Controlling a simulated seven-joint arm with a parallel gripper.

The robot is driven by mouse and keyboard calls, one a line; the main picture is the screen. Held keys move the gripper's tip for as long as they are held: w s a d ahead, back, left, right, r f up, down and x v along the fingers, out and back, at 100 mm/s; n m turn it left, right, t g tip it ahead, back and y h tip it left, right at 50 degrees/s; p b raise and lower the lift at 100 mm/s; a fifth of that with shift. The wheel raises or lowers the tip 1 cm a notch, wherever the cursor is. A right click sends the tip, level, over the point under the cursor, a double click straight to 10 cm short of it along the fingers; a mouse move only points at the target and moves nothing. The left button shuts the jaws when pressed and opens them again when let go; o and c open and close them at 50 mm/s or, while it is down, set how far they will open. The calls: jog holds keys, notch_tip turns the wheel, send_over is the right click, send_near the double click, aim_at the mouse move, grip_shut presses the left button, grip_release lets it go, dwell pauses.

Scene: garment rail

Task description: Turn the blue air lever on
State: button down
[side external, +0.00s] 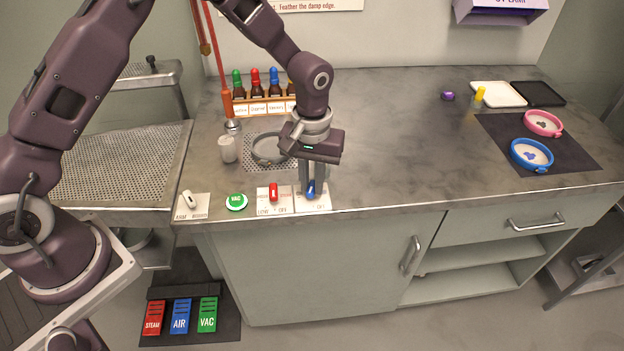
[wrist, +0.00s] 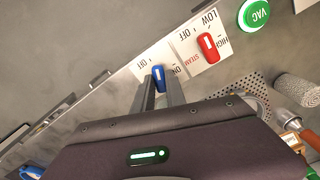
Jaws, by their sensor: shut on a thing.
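The blue air lever (side external: 311,189) stands on a white plate (side external: 322,204) at the front edge of the counter. In the wrist view the blue lever (wrist: 158,74) sits between the printed words OFF and ON; I cannot tell which it points to. My gripper (side external: 312,184) is above the plate, its fingers pointing down. In the wrist view my gripper (wrist: 160,86) is shut on the lever, with one finger at each side. The fingers hide part of the lever and its base.
A red steam lever (side external: 273,192) stands close at the left on its own plate, with a green VAC button (side external: 236,202) and a white switch (side external: 189,199) beyond. A grey round dish (side external: 268,149) lies behind. The counter to the right is clear up to a dark mat (side external: 575,153).

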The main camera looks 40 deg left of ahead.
aim_at(311, 186)
jog(key=m, duration=1.3)
jog(key=shift+m, duration=0.3)
dwell(0.4)
jog(key=c, duration=1.4)
grip_release()
jog(key=shift+o, duration=0.2)
notch_tip(311, 186, up, 7)
jog(key=shift+r, duration=0.1)
jog(key=shift+r, duration=0.1)
